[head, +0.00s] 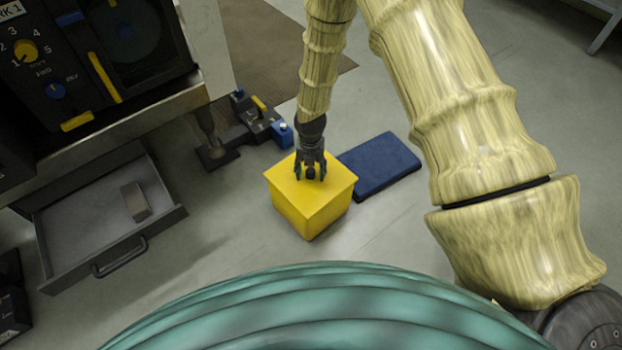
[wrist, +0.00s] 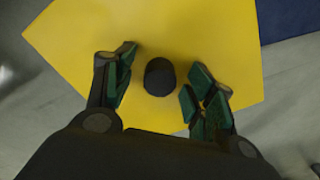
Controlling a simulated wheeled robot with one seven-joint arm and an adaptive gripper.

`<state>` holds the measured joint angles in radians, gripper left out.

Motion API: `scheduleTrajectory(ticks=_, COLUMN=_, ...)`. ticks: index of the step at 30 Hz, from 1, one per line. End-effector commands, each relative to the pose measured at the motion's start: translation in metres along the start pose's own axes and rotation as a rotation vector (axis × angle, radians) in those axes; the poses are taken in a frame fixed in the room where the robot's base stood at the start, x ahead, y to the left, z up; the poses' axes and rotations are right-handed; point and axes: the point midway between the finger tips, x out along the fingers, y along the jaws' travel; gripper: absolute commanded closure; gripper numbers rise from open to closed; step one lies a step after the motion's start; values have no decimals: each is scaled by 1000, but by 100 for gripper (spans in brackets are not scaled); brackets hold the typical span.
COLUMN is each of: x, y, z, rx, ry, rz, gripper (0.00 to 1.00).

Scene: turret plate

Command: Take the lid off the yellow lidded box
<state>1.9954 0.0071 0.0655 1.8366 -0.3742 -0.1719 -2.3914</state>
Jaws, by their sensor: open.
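The yellow lidded box (head: 310,215) stands on the floor in the middle of the head view. Its flat square yellow lid (head: 338,183) is on top of it. The lid also fills much of the wrist view (wrist: 190,40), with a short dark round knob (wrist: 160,76) at its middle. My gripper (head: 311,176) is right above the lid, pointing down. In the wrist view my gripper (wrist: 158,95) is open, one green-padded finger to each side of the knob, with gaps between. I cannot tell how far the fingertips are above the lid.
A dark blue mat (head: 385,163) lies behind and right of the box. A black and blue device (head: 262,122) stands behind it to the left. An open grey drawer (head: 85,222) under the machine holds a small block (head: 134,201). Floor in front of the box is clear.

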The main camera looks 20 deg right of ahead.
Motion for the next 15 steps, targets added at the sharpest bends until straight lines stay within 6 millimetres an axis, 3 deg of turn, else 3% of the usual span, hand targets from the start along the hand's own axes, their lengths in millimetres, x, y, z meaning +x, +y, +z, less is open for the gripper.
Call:
scheduleTrajectory(ticks=8, x=2, y=0, z=0, rx=0, ry=-1, rz=0, gripper=45)
scheduleTrajectory(ticks=15, x=2, y=0, z=0, rx=1, ry=-1, rz=0, gripper=87)
